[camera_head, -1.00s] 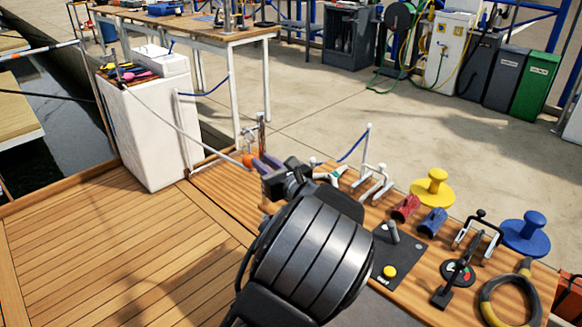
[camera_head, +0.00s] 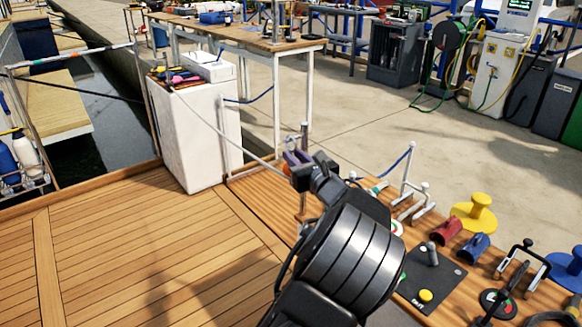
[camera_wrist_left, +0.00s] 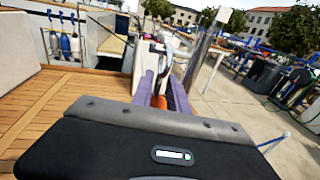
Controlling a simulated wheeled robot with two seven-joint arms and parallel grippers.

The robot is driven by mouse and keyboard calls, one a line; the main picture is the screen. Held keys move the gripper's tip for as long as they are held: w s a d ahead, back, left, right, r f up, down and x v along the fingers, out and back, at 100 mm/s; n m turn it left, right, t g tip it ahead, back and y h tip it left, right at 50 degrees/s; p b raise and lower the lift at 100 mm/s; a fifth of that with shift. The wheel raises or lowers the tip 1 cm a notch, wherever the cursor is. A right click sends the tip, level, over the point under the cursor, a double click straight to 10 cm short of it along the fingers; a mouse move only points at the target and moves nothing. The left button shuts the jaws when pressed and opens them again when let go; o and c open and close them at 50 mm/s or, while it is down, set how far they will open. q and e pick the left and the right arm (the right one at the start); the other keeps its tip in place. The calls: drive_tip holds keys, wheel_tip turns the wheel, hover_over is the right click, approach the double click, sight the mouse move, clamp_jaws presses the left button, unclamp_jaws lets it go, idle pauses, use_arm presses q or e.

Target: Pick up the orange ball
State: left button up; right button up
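The orange ball (camera_wrist_left: 159,102) shows as a small orange patch between the two purple fingers of my left gripper (camera_wrist_left: 162,88) in the left wrist view. Its lower part is hidden behind the gripper's dark body. The fingers stand apart, one on each side of it; I cannot tell whether they touch it. In the head view my left gripper (camera_head: 295,158) is at the far left end of the wooden bench, by a metal post, and its fingers mostly cover the ball. My right gripper is in no view.
The bench holds a yellow bollard (camera_head: 474,212), a red piece (camera_head: 446,231), a blue piece (camera_head: 474,246) and a lever panel (camera_head: 430,275). A white cabinet (camera_head: 195,135) stands beyond. The thin metal post (camera_head: 303,132) is close to the gripper. Deck on the left is clear.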

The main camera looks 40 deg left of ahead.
use_arm(q)
drive_tip(key=x, duration=0.5)
drive_tip(key=shift+a+f+b, duration=0.1)
drive_tip(key=shift+b, duration=0.3)
idle(0.4)
clamp_jaws()
idle(0.3)
